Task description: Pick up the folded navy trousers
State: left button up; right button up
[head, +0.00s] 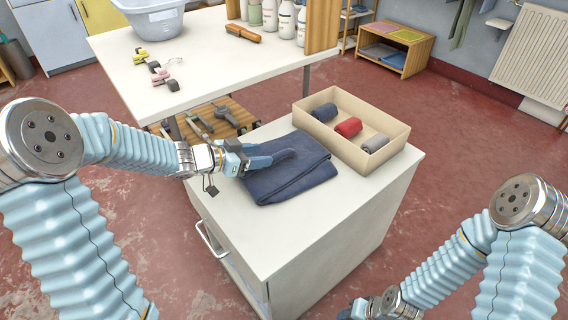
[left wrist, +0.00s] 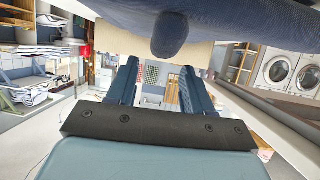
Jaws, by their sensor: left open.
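The folded navy trousers (head: 290,175) lie flat on the white cabinet top, with a raised rounded fold on their upper side. My left gripper (head: 260,155) is at their left edge in the head view, fingers pointing across the cloth. In the left wrist view the gripper (left wrist: 157,80) is open, its two fingers apart. The navy cloth (left wrist: 230,14) fills the top of that view, and its rounded end hangs between and beyond the fingers. Whether the fingers touch the cloth cannot be told. My right gripper (head: 355,311) is mostly cut off at the bottom edge.
A cardboard tray (head: 385,111) with rolled cloths stands behind the trousers on the white cabinet (head: 300,240). A white table (head: 215,60) with a basin, bottles, a brush and clips is at the back left. The cabinet top in front of the trousers is clear.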

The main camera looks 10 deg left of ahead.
aim_at(282, 153)
pick_arm(q)
jog(key=b+x, duration=0.1)
jog(key=x, duration=0.5)
jog(key=shift+d, duration=0.25)
jog(key=shift+s, duration=0.1)
jog(key=shift+r, duration=0.1)
grip_shut()
